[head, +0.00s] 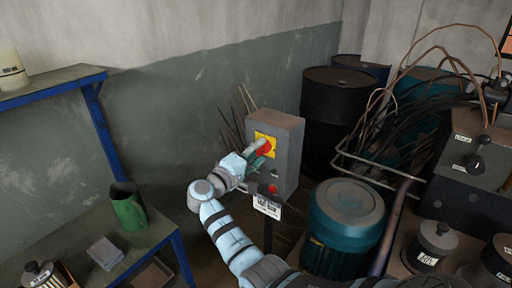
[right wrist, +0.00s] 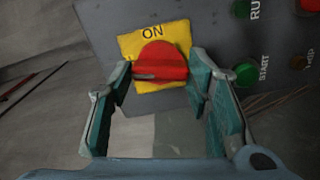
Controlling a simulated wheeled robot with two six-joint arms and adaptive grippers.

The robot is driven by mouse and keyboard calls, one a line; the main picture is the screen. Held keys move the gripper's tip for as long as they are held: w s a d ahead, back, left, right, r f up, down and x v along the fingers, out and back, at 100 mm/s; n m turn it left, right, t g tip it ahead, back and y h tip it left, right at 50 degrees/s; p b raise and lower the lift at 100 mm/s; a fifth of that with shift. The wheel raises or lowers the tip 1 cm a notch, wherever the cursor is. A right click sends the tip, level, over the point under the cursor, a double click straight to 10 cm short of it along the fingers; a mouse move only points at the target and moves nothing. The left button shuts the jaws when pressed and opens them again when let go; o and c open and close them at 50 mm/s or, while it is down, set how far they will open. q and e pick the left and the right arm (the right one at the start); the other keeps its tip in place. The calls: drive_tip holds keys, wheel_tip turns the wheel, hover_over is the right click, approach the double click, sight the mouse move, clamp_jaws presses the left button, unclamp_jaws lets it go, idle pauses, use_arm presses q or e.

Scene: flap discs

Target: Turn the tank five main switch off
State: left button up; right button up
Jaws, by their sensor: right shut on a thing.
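A grey switch box (head: 286,150) stands on a post near the middle of the head view. It carries a red rotary switch (head: 265,146) on a yellow plate (right wrist: 131,46) marked "ON". In the right wrist view the red switch (right wrist: 158,62) has its raised handle bar lying roughly crosswise in the picture, a little tilted. My right gripper (right wrist: 160,88) has one finger on each side of the switch and is shut on it. It also shows in the head view (head: 256,154), partly covering the box front. My left gripper is not in view.
Green buttons (right wrist: 244,75) marked "RUN" and "START" and red buttons sit beside the switch. A white tag (head: 267,206) hangs below the box. A teal drum-shaped unit (head: 345,218) and dark barrels (head: 336,105) stand to the right. A bench with a green jug (head: 129,210) is at left.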

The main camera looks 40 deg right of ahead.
drive_tip(key=shift+f+n+p, duration=0.1)
drive_tip(key=shift+n+p, duration=0.55)
drive_tip(key=shift+n, duration=0.65)
drive_tip(key=o, duration=1.2)
drive_tip(key=shift+c, duration=0.2)
drive_tip(key=shift+a, duration=0.1)
drive_tip(key=v, duration=0.7)
drive_tip(key=shift+a, duration=0.2)
drive_tip(key=shift+s, duration=0.1)
